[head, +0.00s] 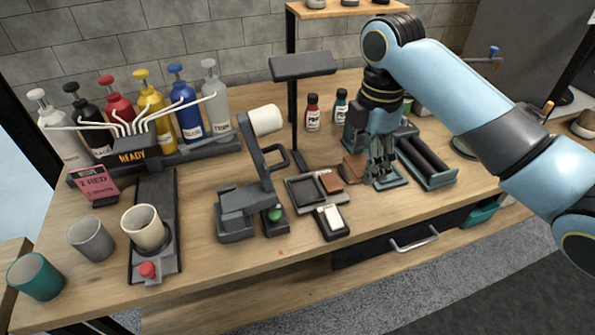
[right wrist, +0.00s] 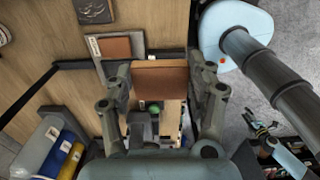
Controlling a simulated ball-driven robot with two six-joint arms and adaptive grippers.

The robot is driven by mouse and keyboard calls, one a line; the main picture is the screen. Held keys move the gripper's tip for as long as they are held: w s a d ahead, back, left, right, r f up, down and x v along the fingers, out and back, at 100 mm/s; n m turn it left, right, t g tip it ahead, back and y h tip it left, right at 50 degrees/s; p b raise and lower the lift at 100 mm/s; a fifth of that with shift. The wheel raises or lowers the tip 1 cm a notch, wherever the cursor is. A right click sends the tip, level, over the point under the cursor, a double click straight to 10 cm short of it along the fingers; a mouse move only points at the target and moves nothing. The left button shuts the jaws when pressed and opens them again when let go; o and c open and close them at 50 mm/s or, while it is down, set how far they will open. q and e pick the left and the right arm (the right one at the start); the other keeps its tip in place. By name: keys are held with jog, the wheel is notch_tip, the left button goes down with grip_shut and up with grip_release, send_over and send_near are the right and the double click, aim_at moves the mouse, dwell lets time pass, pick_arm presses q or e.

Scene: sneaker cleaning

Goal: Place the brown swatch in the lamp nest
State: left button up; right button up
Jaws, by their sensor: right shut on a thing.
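My right gripper (head: 379,172) points down at the right of the table. In the right wrist view its fingers (right wrist: 161,80) are shut on a brown swatch (right wrist: 160,77), held across between the tips. In the head view a brown block (head: 354,167) shows just left of the fingers, partly hidden by them. A dark lamp (head: 303,66) on a post stands behind a grey tray (head: 292,203). The tray has a dark square recess and a second brown patch (head: 331,182) at its right. The tray and patch also show in the right wrist view (right wrist: 117,46). My left gripper is not in view.
A dark case with a white pad (head: 332,222) lies in front of the tray. A grey stand with a white roller (head: 265,120) is to its left. Dark rollers (head: 427,160) lie right of the gripper. Pump bottles (head: 156,105) and cups (head: 145,229) fill the left.

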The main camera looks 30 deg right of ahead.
send_over(310, 190)
notch_tip(310, 190, down, 7)
jog(key=shift+s+r, duration=0.15)
jog(key=shift+f, duration=0.25)
notch_tip(310, 190, down, 4)
jog(key=shift+r, duration=0.15)
jog(key=shift+f+b, duration=0.45)
jog(key=shift+f, duration=0.1)
jog(key=o, duration=0.6)
jog(key=shift+c, duration=0.2)
jog(key=o, duration=0.4)
jog(key=shift+f, duration=0.1)
